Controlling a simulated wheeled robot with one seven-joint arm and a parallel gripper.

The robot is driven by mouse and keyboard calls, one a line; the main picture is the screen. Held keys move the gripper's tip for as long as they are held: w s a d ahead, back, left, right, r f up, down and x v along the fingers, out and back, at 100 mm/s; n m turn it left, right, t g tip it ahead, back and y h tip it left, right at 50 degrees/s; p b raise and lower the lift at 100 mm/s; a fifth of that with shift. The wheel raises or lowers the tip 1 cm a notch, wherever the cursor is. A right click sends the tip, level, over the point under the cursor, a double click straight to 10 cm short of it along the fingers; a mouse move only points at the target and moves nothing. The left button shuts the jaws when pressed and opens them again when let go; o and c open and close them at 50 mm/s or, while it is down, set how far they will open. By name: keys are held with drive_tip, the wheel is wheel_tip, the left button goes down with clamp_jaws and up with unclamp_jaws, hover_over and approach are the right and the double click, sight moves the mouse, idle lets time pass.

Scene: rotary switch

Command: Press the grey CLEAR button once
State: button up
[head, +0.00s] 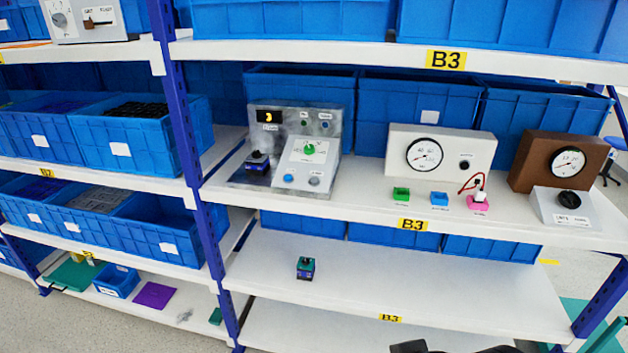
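A grey control panel (325,124) stands on the middle shelf, left of the shelf's centre. On its sloped front are a blue button (289,178) and, to its right, a round grey button (314,181). Their labels are too small to read. A green rotary knob (309,149) sits on a white plate above them, and a small dark display (269,116) shows a yellow digit. Only dark parts of my gripper (455,349) show at the bottom edge, well below and right of the panel. The fingers cannot be made out, and nothing of mine touches the panel.
A dark block (257,161) sits at the panel's left. To the right stand a white gauge box (440,135), small green, blue and pink blocks, a brown gauge box (528,147) and a black-knob box (567,200). A blue upright (188,130) stands left of the panel.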

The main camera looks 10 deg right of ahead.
clamp_jaws()
idle(0.4)
idle(1.1)
